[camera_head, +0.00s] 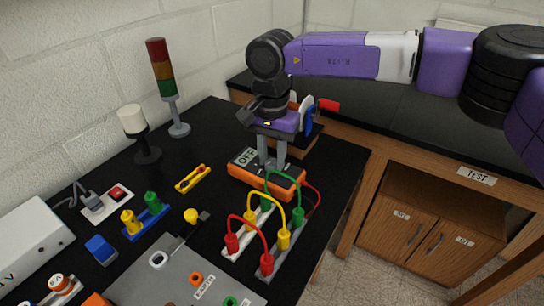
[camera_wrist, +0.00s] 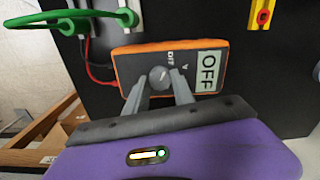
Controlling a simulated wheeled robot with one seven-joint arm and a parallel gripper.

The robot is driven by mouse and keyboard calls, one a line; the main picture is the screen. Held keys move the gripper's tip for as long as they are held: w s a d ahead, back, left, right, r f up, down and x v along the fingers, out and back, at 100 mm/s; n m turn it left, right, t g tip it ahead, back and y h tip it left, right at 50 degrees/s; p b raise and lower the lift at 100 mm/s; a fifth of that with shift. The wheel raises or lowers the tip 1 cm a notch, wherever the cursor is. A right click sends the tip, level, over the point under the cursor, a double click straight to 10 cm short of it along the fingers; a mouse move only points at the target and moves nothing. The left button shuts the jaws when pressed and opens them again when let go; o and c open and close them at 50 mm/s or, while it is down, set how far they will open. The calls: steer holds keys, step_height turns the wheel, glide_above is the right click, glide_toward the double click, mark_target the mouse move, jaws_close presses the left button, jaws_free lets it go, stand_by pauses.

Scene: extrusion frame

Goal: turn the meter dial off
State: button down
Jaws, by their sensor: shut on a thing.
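The orange meter (camera_head: 250,173) lies on the black bench in front of the wall. Its screen reads OFF in the head view, and the screen (camera_wrist: 210,71) also reads OFF in the wrist view. My gripper (camera_head: 271,165) points straight down over the meter. In the wrist view the fingers (camera_wrist: 160,86) stand either side of the round grey dial (camera_wrist: 159,76) and are shut on it. The fingers hide part of the dial in the head view.
Red, yellow and green cables (camera_head: 262,225) loop over plug strips close in front of the meter. A yellow switch strip (camera_head: 193,179) lies left of it. A stack light (camera_head: 163,85) and a white lamp (camera_head: 134,122) stand farther left.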

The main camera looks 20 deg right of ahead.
mark_target(272, 162)
steer(key=c, duration=1.1)
jaws_free()
steer(key=shift+o, duration=0.2)
step_height(272, 162, up, 8)
steer(key=shift+f, duration=0.1)
